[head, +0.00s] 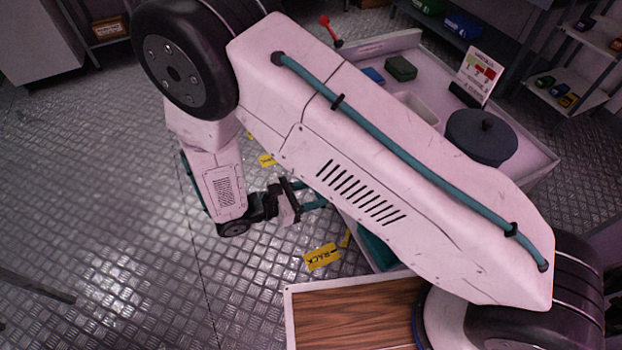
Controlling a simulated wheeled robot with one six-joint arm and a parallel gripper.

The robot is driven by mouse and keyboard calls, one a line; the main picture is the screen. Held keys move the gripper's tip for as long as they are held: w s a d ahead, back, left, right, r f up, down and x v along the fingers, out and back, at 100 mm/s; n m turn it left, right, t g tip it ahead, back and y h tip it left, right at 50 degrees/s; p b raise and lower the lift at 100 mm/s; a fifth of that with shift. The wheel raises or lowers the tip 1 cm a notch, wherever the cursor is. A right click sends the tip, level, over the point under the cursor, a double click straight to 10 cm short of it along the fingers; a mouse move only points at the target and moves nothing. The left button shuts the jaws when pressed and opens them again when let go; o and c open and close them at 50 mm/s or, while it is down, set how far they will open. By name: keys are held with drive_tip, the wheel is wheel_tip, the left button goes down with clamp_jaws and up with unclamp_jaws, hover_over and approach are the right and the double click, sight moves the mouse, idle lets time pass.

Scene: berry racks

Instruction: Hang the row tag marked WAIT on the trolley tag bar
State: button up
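My gripper (294,201) is left of centre, below my large white arm link, which covers much of the view. Its dark body shows, but the fingertips are partly hidden, and I cannot tell whether it is open or holding something. A yellow tag (322,257) with dark lettering that seems to read RACK is below and right of the gripper. Another yellow tag (267,160) is above the gripper, its lettering too small to read. Slivers of more yellow show beside both. I cannot make out a tag marked WAIT. The tag bar cannot be made out.
A white-topped trolley (537,168) at the upper right bears a dark lidded pot (481,136), a printed card (481,75) and a green box (400,68). A wood-floored tray (350,318) is at the bottom. Shelves (578,91) stand far right. Metal floor is open at left.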

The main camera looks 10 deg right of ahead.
drive_tip(key=r+x, duration=0.1)
drive_tip(key=x, duration=1.5)
drive_tip(key=shift+r, duration=0.35)
idle(0.5)
drive_tip(key=shift+d, duration=0.1)
drive_tip(key=o, duration=1)
